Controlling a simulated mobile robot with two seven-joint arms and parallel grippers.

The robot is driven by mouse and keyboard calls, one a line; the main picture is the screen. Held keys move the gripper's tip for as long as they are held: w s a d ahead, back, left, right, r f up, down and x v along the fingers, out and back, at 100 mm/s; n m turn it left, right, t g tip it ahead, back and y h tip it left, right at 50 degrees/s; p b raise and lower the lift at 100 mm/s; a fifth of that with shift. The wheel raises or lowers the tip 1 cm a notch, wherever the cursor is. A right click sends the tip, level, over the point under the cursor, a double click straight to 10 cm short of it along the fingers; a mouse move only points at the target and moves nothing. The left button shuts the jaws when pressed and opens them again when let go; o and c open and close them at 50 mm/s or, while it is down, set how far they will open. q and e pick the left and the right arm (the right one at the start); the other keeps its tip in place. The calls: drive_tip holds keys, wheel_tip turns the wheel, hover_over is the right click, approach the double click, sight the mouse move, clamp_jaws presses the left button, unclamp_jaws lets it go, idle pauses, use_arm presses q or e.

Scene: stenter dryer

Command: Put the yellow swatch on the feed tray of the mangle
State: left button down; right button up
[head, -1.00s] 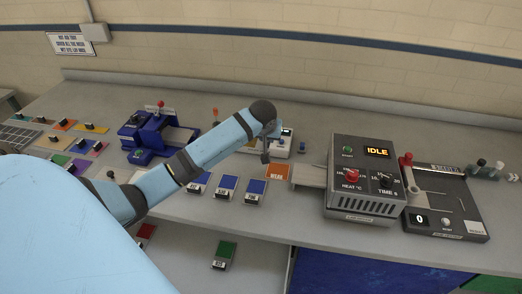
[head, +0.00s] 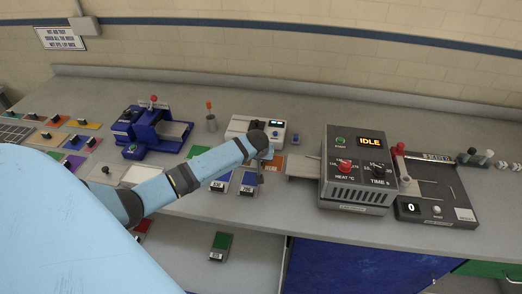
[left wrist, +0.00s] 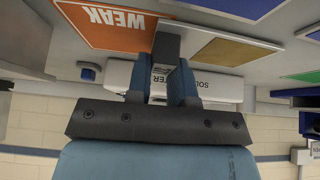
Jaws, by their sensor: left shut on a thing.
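My left gripper (head: 260,172) is low over the counter, left of the orange WEAK panel (head: 271,163). An amber-yellow swatch with a dark knob (head: 84,125) lies at the far left. The blue machine with a red knob, seemingly the mangle (head: 147,140), stands left of centre with a grey flat plate.
The grey oven reading IDLE (head: 358,185) has a plate at its left (head: 303,168). A white instrument (head: 240,124) stands behind my gripper.

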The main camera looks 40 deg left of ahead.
use_arm(q)
drive_tip(key=shift+f, duration=0.1)
drive_tip(key=c, duration=1)
unclamp_jaws()
